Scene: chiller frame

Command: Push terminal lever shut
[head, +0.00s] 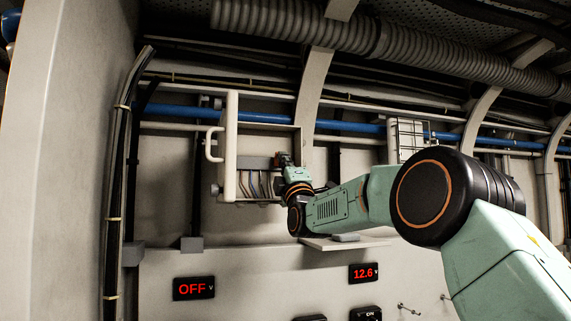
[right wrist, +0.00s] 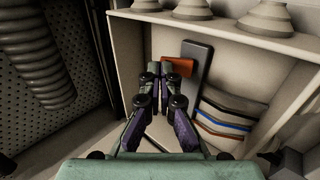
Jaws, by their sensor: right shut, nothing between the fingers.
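In the right wrist view, an orange lever (right wrist: 181,66) sits against a dark grey terminal block (right wrist: 197,66) inside an open pale box (right wrist: 237,42). My right gripper (right wrist: 159,71) is shut and empty, with its fingertips just left of the lever. I cannot tell whether they touch it, and the fingers may hide its left end. In the head view, my right gripper (head: 283,160) reaches into the box (head: 259,124), whose door (head: 229,145) stands open at the left. The lever is too small to make out there. My left gripper is not in view.
Black, blue and brown wires (right wrist: 225,122) run right of the block. A ledge with pale cones (right wrist: 193,9) borders the box in the wrist view. A small shelf (head: 372,241) sits below my right arm.

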